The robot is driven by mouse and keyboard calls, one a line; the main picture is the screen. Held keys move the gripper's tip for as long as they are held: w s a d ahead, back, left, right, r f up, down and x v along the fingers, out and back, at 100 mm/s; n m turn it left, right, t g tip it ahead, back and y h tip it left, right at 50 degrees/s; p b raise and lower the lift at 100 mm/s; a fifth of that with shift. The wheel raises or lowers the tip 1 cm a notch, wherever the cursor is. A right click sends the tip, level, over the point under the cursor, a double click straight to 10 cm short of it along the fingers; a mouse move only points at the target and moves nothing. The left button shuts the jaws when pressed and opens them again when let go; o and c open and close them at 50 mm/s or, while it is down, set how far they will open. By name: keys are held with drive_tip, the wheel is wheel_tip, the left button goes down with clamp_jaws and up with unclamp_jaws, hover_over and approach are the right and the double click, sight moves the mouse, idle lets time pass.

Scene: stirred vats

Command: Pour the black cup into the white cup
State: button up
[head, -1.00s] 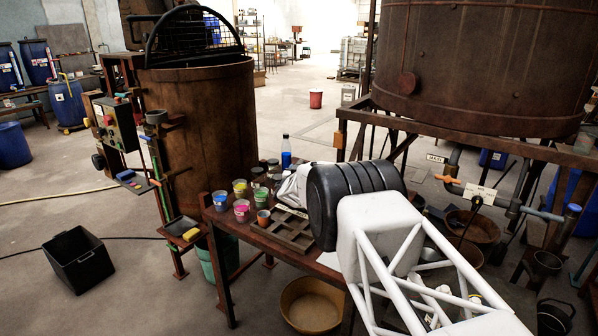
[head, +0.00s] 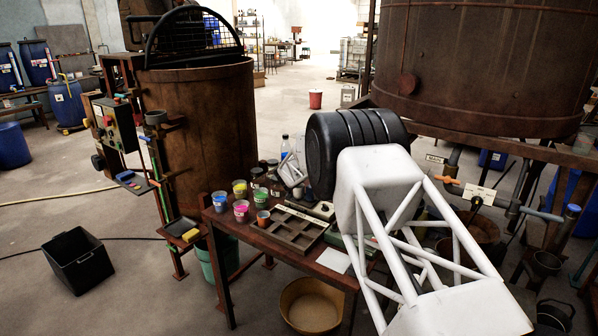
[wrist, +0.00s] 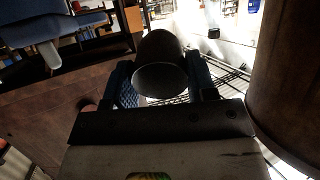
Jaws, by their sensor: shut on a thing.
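In the wrist view, my gripper (wrist: 160,74) is shut on a dark cup (wrist: 158,50), which matches the black cup. The cup sits between the two blue fingers, and its round rim shows; I cannot make out what is inside. In the head view, my black arm joint and white link hide most of the gripper and the held cup. I cannot make out the white cup for certain in either view.
Paint cups, blue (head: 219,201), yellow (head: 240,188), magenta (head: 241,210) and orange (head: 263,218), stand on the table's left beside a compartment tray (head: 298,230). A clear bottle (head: 285,147) stands behind. A large rusty vat (head: 205,120) stands behind left.

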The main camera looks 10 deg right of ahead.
drive_tip(key=shift+w+d+f+g+y, duration=0.15)
drive_tip(key=shift+g+y, duration=0.25)
drive_tip(key=shift+g, duration=0.4)
drive_tip(key=shift+w+f+g+y, duration=0.2)
drive_tip(key=shift+g+y, duration=0.2)
drive_tip(key=shift+g, duration=0.4)
drive_tip(key=shift+w+d+r+g+y, duration=0.1)
drive_tip(key=shift+g+y, duration=0.05)
drive_tip(key=shift+g, duration=0.4)
drive_tip(key=shift+w+r+g+y, duration=0.1)
drive_tip(key=shift+g+y, duration=0.05)
drive_tip(key=shift+g, duration=0.4)
drive_tip(key=shift+w+r+g+y, duration=0.1)
drive_tip(key=shift+g+y, duration=0.2)
drive_tip(key=shift+g, duration=0.5)
drive_tip(key=shift+w+d+r+g+y, duration=0.1)
drive_tip(key=shift+g+y, duration=0.25)
drive_tip(key=shift+g, duration=0.3)
drive_tip(key=shift+w+g+y, duration=0.1)
drive_tip(key=shift+g+y, duration=0.25)
drive_tip(key=shift+g, duration=0.3)
drive_tip(key=shift+f+g+y, duration=0.2)
drive_tip(key=shift+g+y, duration=0.4)
drive_tip(key=shift+g, duration=1)
drive_tip(key=shift+s+r, duration=0.1)
drive_tip(key=shift+r, duration=1.4)
drive_tip(key=shift+s, duration=0.15)
